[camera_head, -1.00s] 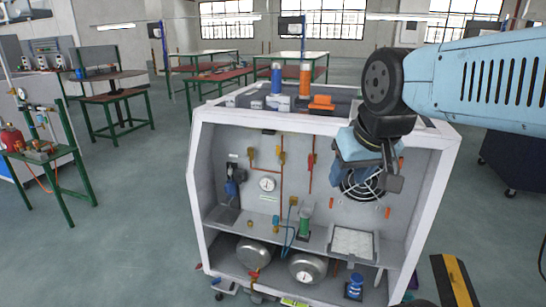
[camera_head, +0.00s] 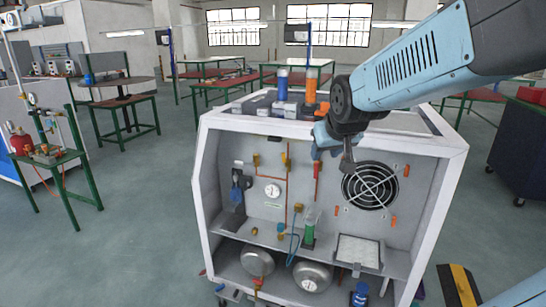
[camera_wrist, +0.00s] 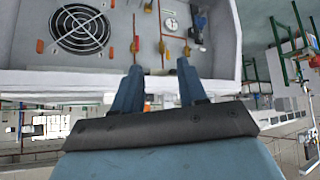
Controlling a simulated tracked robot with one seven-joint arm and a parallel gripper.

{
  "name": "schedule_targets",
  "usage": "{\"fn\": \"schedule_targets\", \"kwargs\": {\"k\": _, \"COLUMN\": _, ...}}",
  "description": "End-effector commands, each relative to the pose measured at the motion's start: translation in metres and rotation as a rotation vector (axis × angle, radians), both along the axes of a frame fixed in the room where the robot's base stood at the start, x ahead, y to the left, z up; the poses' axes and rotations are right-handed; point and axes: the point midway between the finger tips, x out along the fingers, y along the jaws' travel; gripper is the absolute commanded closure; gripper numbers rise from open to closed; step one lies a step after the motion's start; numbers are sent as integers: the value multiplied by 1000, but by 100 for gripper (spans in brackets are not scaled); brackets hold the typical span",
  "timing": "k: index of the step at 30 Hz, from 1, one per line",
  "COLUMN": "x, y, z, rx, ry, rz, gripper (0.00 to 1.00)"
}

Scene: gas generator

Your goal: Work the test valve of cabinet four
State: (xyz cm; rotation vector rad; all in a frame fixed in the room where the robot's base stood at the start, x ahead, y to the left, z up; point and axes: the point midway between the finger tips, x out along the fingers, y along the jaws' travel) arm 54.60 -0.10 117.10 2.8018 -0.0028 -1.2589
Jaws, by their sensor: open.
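The cabinet (camera_head: 455,165) is a white open-fronted box with gauges, pipes and valves on its back panel. A yellow-handled valve (camera_head: 256,161), a second valve (camera_head: 288,158) and a red-orange valve (camera_head: 317,170) sit on its upper panel. I cannot tell which is the test valve. My gripper (camera_head: 328,150) is at the cabinet's upper front, close to the red-orange valve in the picture. In the wrist view my gripper (camera_wrist: 161,76) has two blue fingers apart with nothing between them. They point towards the panel, where a yellow valve (camera_wrist: 187,52) and a gauge (camera_wrist: 171,24) show.
A round fan grille (camera_head: 370,187) is right of my gripper. A shelf (camera_head: 270,237) crosses the cabinet above two metal tanks (camera_head: 312,275). Blue (camera_head: 282,84) and orange (camera_head: 311,84) cylinders stand on top. A green-legged table (camera_head: 50,158) is at left; open floor lies between.

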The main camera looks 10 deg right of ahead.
Motion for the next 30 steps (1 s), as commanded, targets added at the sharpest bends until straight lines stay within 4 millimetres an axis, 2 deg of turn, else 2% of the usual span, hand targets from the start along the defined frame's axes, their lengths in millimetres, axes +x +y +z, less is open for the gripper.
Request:
{"fn": "schedule_targets", "kwargs": {"k": 1, "x": 18, "y": 0, "z": -5, "rx": -5, "ry": -18, "rz": 6, "gripper": 58}}
{"fn": "schedule_targets", "kwargs": {"k": 3, "x": 40, "y": 0, "z": -9, "rx": -11, "ry": -56, "rz": 14, "gripper": 58}}
{"fn": "schedule_targets", "kwargs": {"k": 15, "x": 159, "y": 0, "z": -45, "rx": -28, "ry": -264, "rz": 62, "gripper": 58}}
{"fn": "schedule_targets", "kwargs": {"k": 24, "x": 230, "y": 0, "z": -86, "rx": -18, "ry": -424, "rz": 92, "gripper": 58}}
{"fn": "schedule_targets", "kwargs": {"k": 30, "x": 266, "y": -1, "z": -116, "rx": -4, "ry": -527, "rz": 105, "gripper": 58}}
